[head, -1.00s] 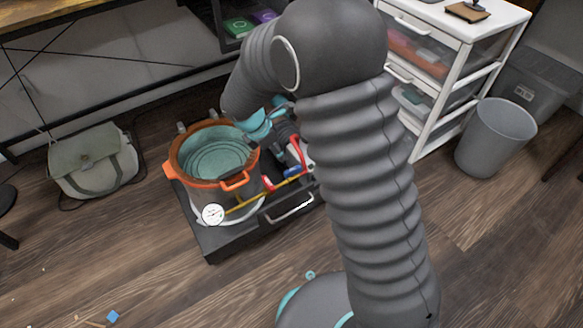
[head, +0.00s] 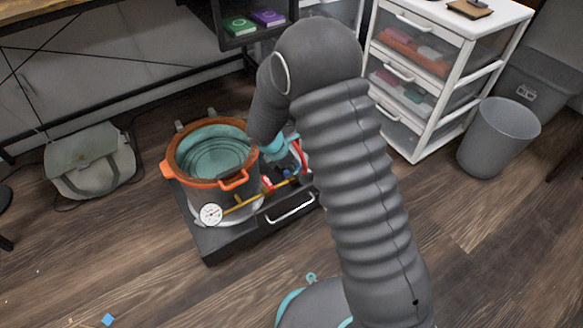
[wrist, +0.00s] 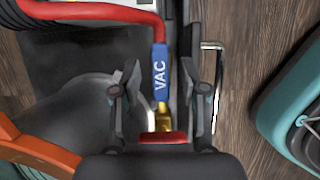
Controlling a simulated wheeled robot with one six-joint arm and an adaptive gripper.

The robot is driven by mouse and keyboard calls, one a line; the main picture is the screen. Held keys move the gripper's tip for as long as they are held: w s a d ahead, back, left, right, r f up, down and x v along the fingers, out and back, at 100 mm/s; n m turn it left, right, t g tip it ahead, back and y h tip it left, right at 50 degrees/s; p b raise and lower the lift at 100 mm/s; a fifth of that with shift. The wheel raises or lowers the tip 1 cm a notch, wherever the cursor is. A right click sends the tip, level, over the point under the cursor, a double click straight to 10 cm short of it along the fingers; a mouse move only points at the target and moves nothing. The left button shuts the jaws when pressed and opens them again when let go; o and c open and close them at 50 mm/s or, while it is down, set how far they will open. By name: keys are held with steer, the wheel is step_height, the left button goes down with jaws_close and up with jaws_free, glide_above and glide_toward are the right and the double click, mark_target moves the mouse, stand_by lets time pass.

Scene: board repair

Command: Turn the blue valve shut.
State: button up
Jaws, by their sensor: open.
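The blue valve handle (wrist: 160,75), lettered VAC, lies lengthwise in line with the brass fitting (wrist: 165,115) and the red hose in the wrist view. My gripper (wrist: 161,88) is open, with one finger on each side of the blue handle and a visible gap on both sides. I cannot tell how far above the handle the fingertips are. A red handle (wrist: 163,137) sits nearer my palm. In the head view, the blue valve (head: 287,172) is a small spot on the yellow pipe; my arm hides most of my gripper.
An orange-rimmed pot (head: 180,140) stands on the dark wheeled base (head: 225,240), with a white gauge (head: 210,214) at its front. A metal handle (wrist: 214,90) runs right of my gripper. A grey bin (head: 497,140) and white drawers (head: 430,120) stand right.

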jaws_close()
steer(key=shift+m, duration=0.4)
steer(key=m+p, duration=0.1)
steer(key=m, duration=0.1)
steer(key=m+g+p, duration=0.1)
steer(key=m, duration=0.1)
steer(key=shift+w+r+g+h, duration=0.1)
steer(key=shift+w+g+h, duration=0.05)
steer(key=shift+g+h, duration=0.2)
steer(key=m+g+p, duration=0.1)
steer(key=m, duration=0.3)
steer(key=shift+w+g, duration=0.1)
steer(key=shift+g, duration=0.25)
steer(key=m, duration=0.2)
steer(key=m+g, duration=0.1)
steer(key=m, duration=0.2)
steer(key=shift+g+p, duration=0.3)
steer(key=shift+w+m+g+y, duration=0.1)
steer(key=shift+m+g+y, duration=0.3)
steer(key=shift+m, duration=0.6)
steer(key=shift+m+g+y, duration=0.2)
steer(key=shift+m+y, duration=0.25)
steer(key=shift+m, duration=0.55)
steer(key=shift+d, duration=0.1)
